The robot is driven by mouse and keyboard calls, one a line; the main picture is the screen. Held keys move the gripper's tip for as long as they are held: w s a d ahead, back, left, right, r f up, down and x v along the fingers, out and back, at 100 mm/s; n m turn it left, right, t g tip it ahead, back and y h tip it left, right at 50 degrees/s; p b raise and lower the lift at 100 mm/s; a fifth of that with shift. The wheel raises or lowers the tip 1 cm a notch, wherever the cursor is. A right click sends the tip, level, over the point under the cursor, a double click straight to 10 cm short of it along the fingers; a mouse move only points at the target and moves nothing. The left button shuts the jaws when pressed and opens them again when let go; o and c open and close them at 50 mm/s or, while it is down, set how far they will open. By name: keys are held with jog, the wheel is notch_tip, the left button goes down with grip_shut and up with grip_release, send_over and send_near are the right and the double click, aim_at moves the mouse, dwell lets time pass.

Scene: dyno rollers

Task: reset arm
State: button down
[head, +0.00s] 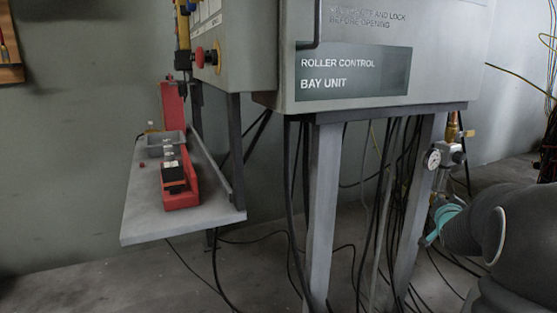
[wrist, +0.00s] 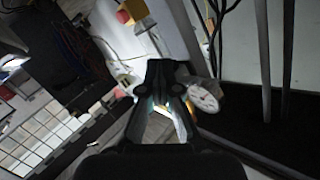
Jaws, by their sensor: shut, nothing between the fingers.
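My gripper (wrist: 167,72) is in the middle of the wrist view, its dark fingers together at the tips and nothing held. A bright gap shows between the finger links behind the tips. A round white pressure gauge (wrist: 203,97) shows just right of the fingers; I cannot tell whether they touch it or its fitting. In the head view my grey arm comes in from the right edge, below the gauge (head: 432,158) and its brass-and-grey valve fitting (head: 449,152). My fingertips cannot be made out there.
The roller control cabinet (head: 390,95) stands on grey legs (head: 323,210) with hanging cables (head: 385,220). A shelf (head: 140,222) at left holds a red tool (head: 184,195) and a grey tray (head: 160,149). A red stop button (head: 200,57) is above. Loose wires hang at far right.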

jog(key=s+a+r+n+g+y+p, duration=0.1)
jog(key=s+a+r, duration=0.15)
jog(key=a, duration=0.25)
jog(key=s+a+r+n+g, duration=0.1)
jog(key=s+a, duration=0.2)
jog(key=a, duration=0.2)
jog(key=s+a+f+n+g+y+p, duration=0.1)
jog(key=s+a+n+g, duration=0.1)
jog(key=s+a, duration=0.5)
jog(key=s+a+f+n+g+y+p, duration=0.1)
jog(key=s+a, duration=0.6)
jog(key=s, duration=0.7)
jog(key=s+a+f+n+g+y+p, duration=0.1)
jog(key=s+a+n+g+y+p, duration=0.1)
jog(key=s+a, duration=0.5)
jog(key=s+n+g+y, duration=0.1)
jog(key=s+n+g, duration=0.1)
jog(key=s, duration=0.1)
jog(key=shift+s+n, duration=0.15)
jog(key=shift+n, duration=0.15)
